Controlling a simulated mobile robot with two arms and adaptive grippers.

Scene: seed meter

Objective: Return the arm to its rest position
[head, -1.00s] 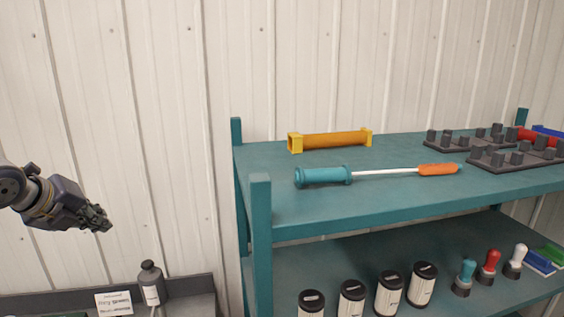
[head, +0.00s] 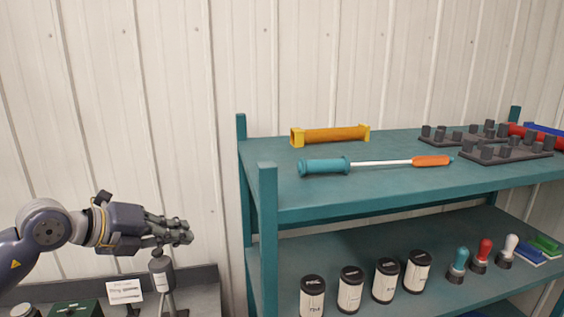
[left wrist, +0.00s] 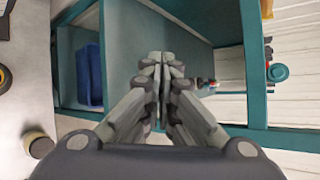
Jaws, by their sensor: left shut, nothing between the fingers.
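My left gripper (head: 180,232) is shut and empty in the head view. Its arm comes in from the left edge, with the fingers pointing right toward the teal shelf (head: 268,230). My right gripper is in neither view.
On the top shelf lie a yellow-orange roller (head: 331,135), a teal-handled tool with an orange tip (head: 326,166) and dark pegged trays (head: 506,150). Several labelled canisters (head: 350,290) and stampers (head: 480,256) stand below. A blue bin (left wrist: 89,74) shows in the left wrist view.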

